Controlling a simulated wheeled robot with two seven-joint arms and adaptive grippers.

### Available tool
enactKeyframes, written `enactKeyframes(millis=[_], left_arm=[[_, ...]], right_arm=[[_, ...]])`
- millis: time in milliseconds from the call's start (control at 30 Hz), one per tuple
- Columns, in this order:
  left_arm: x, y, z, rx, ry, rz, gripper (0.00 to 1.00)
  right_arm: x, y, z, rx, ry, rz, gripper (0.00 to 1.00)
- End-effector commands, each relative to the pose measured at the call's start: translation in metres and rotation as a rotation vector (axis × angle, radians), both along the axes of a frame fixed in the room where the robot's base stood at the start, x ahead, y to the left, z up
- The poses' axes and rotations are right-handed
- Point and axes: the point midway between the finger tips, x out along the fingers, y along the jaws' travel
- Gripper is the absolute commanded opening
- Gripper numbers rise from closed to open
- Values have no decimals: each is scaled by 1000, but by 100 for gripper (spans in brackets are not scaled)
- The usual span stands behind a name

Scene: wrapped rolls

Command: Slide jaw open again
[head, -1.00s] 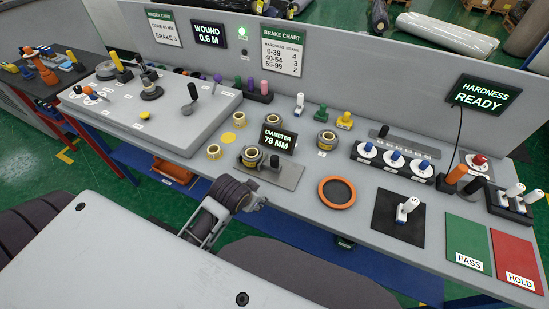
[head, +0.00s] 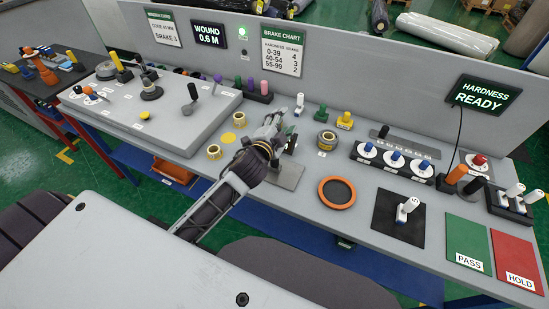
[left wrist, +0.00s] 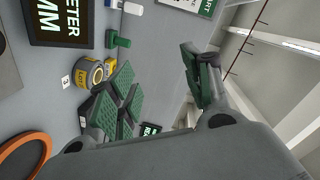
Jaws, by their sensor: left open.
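My left gripper (head: 278,126) is open and hangs over the diameter gauge. The grey base plate (head: 290,174) of the gauge shows below it, but my arm hides most of the gauge, its sliding jaw and its roll in the head view. In the left wrist view the green-padded fingers (left wrist: 155,88) stand apart with nothing between them. The gauge's diameter display (left wrist: 60,22) is at the upper left there, cut off, showing "METER MM". The sliding jaw cannot be made out in either view. My right gripper is not in view.
Right of the gauge stand a wrapped roll (head: 325,141), green (head: 321,111) and yellow (head: 345,121) knobbed pieces and an orange-rimmed ring (head: 337,192). A black pad (head: 396,222) and PASS (head: 467,249) and HOLD (head: 514,262) mats lie right.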

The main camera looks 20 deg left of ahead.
Motion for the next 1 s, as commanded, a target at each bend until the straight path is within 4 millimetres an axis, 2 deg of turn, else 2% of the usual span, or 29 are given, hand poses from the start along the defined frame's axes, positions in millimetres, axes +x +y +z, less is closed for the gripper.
enactKeyframes(millis=[200, 500, 700, 1000], left_arm=[[21, -25, 49, 201, -219, -126, 49], [28, -69, 101, 492, -501, -299, 49], [23, -100, 123, 693, -681, -418, 49], [8, -140, 131, 1001, -929, -610, 49]], right_arm=[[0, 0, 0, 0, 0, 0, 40], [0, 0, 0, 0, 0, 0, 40], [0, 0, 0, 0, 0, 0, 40], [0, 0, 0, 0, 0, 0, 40]])
